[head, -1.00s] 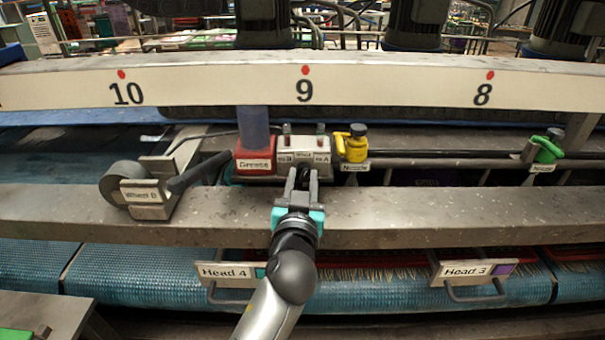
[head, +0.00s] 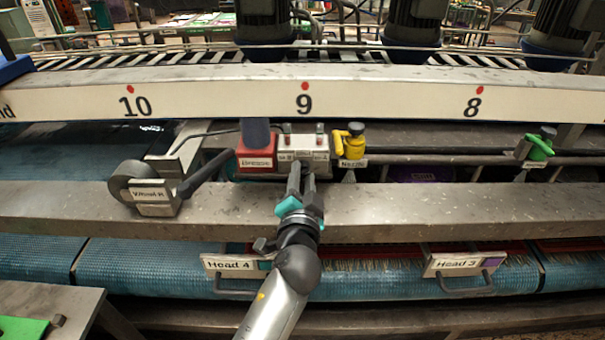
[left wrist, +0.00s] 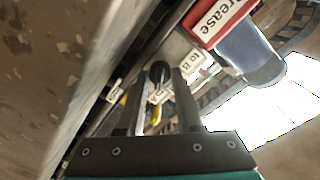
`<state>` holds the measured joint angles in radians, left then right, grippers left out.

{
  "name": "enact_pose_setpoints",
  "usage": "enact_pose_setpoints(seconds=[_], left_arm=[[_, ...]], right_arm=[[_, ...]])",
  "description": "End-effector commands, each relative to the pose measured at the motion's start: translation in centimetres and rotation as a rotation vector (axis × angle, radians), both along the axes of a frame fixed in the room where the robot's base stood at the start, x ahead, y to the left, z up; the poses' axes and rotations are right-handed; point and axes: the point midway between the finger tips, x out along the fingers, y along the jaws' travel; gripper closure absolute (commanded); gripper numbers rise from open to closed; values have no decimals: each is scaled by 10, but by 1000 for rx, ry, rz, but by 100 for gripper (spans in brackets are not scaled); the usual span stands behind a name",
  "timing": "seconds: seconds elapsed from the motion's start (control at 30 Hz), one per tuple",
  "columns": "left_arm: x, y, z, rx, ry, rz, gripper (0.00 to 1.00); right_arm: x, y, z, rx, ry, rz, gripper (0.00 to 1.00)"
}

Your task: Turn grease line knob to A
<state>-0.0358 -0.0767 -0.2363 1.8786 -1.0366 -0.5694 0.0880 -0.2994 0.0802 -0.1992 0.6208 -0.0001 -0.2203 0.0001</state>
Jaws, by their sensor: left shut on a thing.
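The grease line valve block (head: 318,143) is a pale metal box with small labels on its front, next to a red box (head: 250,160) labelled Grease. In the left wrist view the dark round grease line knob (left wrist: 160,71) sits between the fingertips, and the red Grease label (left wrist: 216,18) shows above it. My left gripper (head: 302,168) is at the front of the block, shut on the knob, its jaws rolled over at a slant. The fingers hide most of the knob in the head view, so I cannot read its setting. My right gripper is not in view.
A grey beam (head: 420,212) runs across, in front of and below the block. A yellow nozzle valve (head: 352,144) stands close on the right. A wheel with a dark handle (head: 205,173) is on the left. Handled Head 4 (head: 236,264) and Head 3 (head: 460,264) plates hang below.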

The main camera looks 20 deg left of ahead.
Motion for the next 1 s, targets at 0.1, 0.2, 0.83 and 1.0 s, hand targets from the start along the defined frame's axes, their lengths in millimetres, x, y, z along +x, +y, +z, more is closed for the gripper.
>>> enact_pose_setpoints(seconds=[0.1,0.2,0.83,1.0], left_arm=[[1,0,3,19,0,-1,100],[1,0,2,27,2,-2,100],[0,0,1,30,5,-1,35],[0,0,1,28,6,-1,35]], right_arm=[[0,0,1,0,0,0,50],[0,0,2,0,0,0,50],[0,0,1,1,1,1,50],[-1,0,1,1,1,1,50]])
